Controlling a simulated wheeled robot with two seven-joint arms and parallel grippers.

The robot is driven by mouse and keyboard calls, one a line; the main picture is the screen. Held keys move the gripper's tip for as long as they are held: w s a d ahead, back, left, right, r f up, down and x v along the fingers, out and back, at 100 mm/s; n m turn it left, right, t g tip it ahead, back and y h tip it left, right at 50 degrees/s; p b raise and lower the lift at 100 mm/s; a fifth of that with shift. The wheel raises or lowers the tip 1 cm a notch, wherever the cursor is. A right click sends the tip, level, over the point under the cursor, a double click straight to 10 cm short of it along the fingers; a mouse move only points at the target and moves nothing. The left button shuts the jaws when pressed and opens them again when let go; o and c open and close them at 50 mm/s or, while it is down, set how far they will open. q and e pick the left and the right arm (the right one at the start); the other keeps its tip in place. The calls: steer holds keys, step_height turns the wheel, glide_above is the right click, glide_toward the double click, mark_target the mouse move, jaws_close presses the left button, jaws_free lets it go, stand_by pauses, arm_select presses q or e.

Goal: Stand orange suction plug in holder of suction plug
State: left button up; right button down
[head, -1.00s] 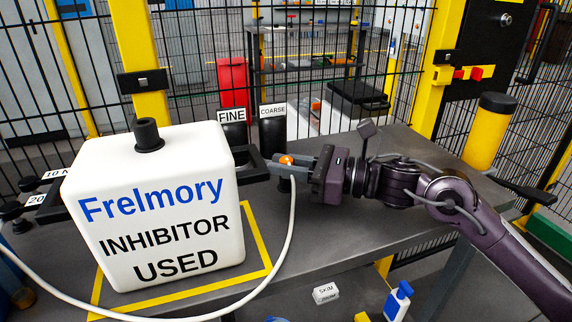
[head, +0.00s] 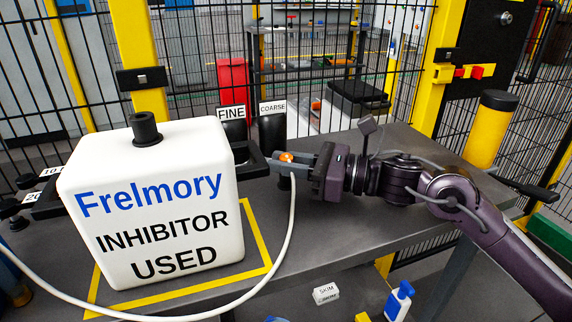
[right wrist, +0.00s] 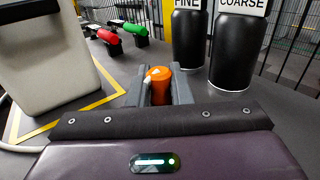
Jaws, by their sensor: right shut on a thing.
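The orange suction plug (head: 286,157) is between the fingers of my right gripper (head: 280,166), with a white hose (head: 292,215) hanging down from it. In the right wrist view the plug (right wrist: 158,84) stands roughly upright between the grey fingers. A short dark piece (head: 285,183) shows just under the plug; I cannot tell whether it is part of the plug or of a holder. A dark bracket (head: 253,168) lies close left of the fingertips, partly behind the white box. No holder of the suction plug can be told for sure. My left gripper is not in view.
The large white box (head: 155,215) stands left of the gripper inside a yellow outline on the grey table (head: 330,225). Black containers marked FINE (head: 234,131) and COARSE (head: 272,134) stand behind. A red-ended and a green-ended part show in the right wrist view.

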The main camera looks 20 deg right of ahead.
steer(key=shift+b, duration=0.4)
stand_by(0.4)
stand_by(0.5)
steer(key=c, duration=1.2)
jaws_free()
steer(key=shift+c, duration=0.2)
step_height(320, 180, up, 20)
steer(key=p, duration=0.4)
steer(key=shift+p, duration=0.3)
steer(key=shift+r, duration=0.1)
